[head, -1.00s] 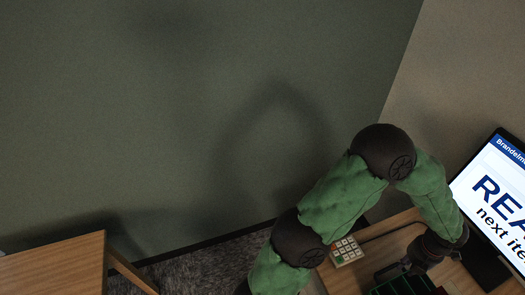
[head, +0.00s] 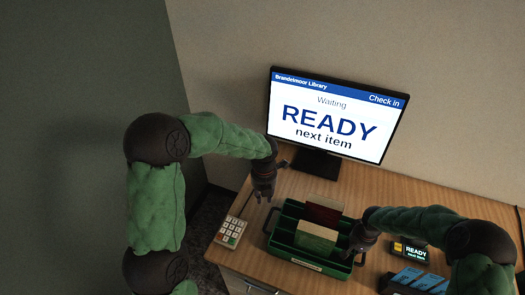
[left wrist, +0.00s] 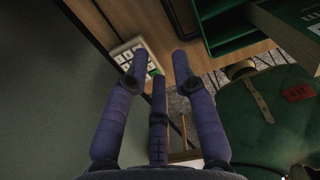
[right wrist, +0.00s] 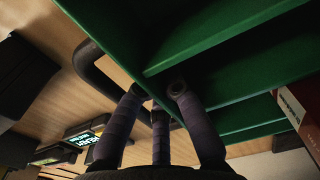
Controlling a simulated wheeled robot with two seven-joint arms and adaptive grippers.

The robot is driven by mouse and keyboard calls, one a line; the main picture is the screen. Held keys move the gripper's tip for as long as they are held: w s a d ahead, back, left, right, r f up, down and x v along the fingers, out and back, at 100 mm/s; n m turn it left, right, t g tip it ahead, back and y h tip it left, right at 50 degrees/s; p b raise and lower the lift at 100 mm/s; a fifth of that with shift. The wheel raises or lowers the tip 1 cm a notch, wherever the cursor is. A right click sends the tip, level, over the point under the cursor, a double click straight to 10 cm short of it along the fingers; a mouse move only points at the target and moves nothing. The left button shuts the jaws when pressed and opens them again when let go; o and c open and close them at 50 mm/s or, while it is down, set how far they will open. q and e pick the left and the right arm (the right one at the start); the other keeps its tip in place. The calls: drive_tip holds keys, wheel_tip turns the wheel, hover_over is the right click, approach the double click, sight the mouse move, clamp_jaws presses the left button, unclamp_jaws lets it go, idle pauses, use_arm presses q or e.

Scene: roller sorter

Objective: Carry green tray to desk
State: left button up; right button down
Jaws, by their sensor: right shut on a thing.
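The green tray (head: 283,249) is at the desk (head: 415,197), below the monitor, with a cream book (head: 316,238) and a dark red book (head: 324,214) standing in it. I cannot tell whether its base touches the desktop. My right gripper (head: 352,250) is shut on the tray at its right end; the right wrist view shows the fingers against the green tray (right wrist: 150,35) by a black handle (right wrist: 92,68). My left gripper (head: 266,195) is open and empty beyond the tray's left end. In the left wrist view the tray (left wrist: 225,40) lies to the right of its fingers.
A keypad (head: 231,232) lies left of the tray. A monitor (head: 329,115) reading READY stands behind it. A small display (head: 411,251) and a blue-topped device (head: 418,280) are to the right, near my right arm. The desktop behind my right arm is clear.

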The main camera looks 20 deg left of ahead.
use_arm(q)
drive_tip(key=shift+a+r, duration=0.55)
drive_tip(key=shift+a, duration=0.35)
drive_tip(key=shift+a+r, duration=0.5)
drive_tip(key=shift+a, duration=0.4)
use_arm(e)
drive_tip(key=shift+w, duration=0.1)
drive_tip(key=c, duration=1.5)
unclamp_jaws()
drive_tip(key=shift+r, duration=0.1)
wheel_tip(320, 180, up, 14)
